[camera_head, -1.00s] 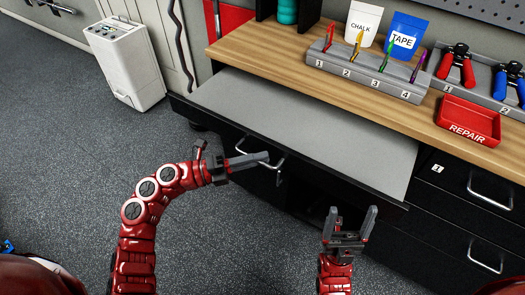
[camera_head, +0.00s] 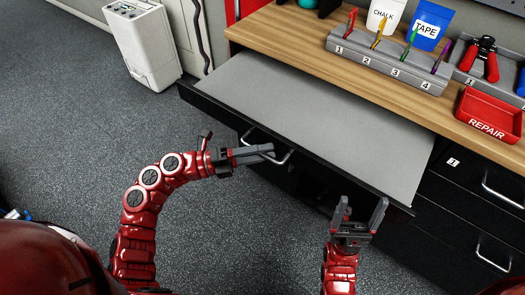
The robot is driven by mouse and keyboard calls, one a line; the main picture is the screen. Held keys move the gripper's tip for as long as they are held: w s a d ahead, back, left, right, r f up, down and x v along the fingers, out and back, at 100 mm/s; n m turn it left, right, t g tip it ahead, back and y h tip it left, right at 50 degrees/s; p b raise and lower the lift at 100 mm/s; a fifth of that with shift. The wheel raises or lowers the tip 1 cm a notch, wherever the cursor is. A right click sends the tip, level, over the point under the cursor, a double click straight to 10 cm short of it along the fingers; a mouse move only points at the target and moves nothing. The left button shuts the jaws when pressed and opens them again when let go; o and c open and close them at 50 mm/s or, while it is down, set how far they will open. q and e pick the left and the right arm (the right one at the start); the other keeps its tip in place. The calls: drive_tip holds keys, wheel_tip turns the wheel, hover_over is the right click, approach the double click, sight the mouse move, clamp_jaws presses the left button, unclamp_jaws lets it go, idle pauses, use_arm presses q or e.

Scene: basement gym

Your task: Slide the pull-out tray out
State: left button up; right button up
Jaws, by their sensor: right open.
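The pull-out tray (camera_head: 330,120) has a flat grey top and a black front edge. It stands out from under the wooden worktop. A curved metal handle (camera_head: 287,157) is on its front, left of the middle. My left gripper (camera_head: 272,151) is at this handle, its fingers overlapping the handle in the head view. I see the fingers side-on, so their grip on the bar is unclear. My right gripper (camera_head: 362,207) is open and empty, fingers pointing up the picture, close to the tray's front edge near its right end.
On the wooden worktop (camera_head: 290,40) stand a numbered grey holder (camera_head: 385,66), chalk and tape pouches, and a red repair bin (camera_head: 490,113). Black drawers (camera_head: 470,185) with metal handles lie right of the tray. A white cabinet (camera_head: 145,45) stands at the upper left.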

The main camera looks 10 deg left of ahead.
use_arm(q)
drive_tip(key=b+v, duration=0.1)
drive_tip(key=v, duration=1.6)
drive_tip(key=shift+a, duration=0.25)
drive_tip(key=shift+s+f, duration=0.1)
